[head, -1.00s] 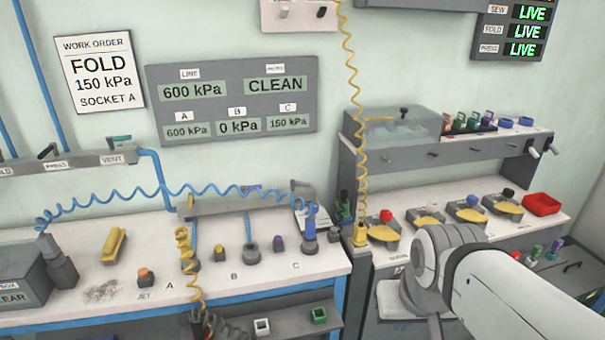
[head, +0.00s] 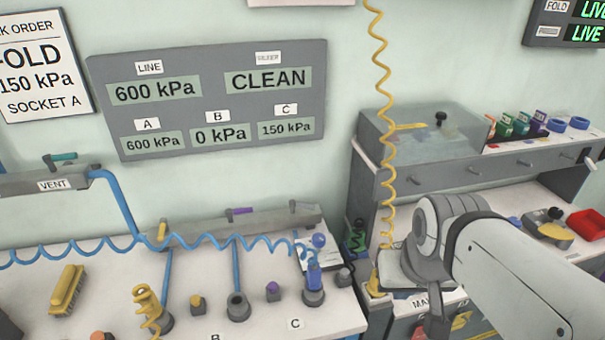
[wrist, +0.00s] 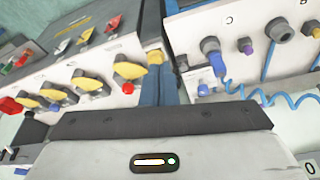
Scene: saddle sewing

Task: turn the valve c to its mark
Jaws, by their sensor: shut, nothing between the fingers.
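A grey manifold bar (head: 270,222) runs along the back of the white bench with several lever handles. A small grey lever (head: 293,206), seemingly valve C, stands near its right end. Its mark cannot be made out. A purple lever (head: 240,211) and a yellow lever (head: 162,230) are farther left. The panel (head: 215,105) reads C 150 kPa, A 600 kPa, B 0 kPa. My gripper (wrist: 155,122) is shut and empty at the bottom of the wrist view, apart from the bench fittings. My arm is at the right of the head view, away from the grey lever.
A blue plug (head: 313,275) with a coiled blue hose sits in the socket near label C, in front of the manifold. A yellow coiled hose (head: 388,100) hangs right of the bench. A clear-topped box (head: 410,133) stands on the right shelf. A yellow brush (head: 66,288) lies left.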

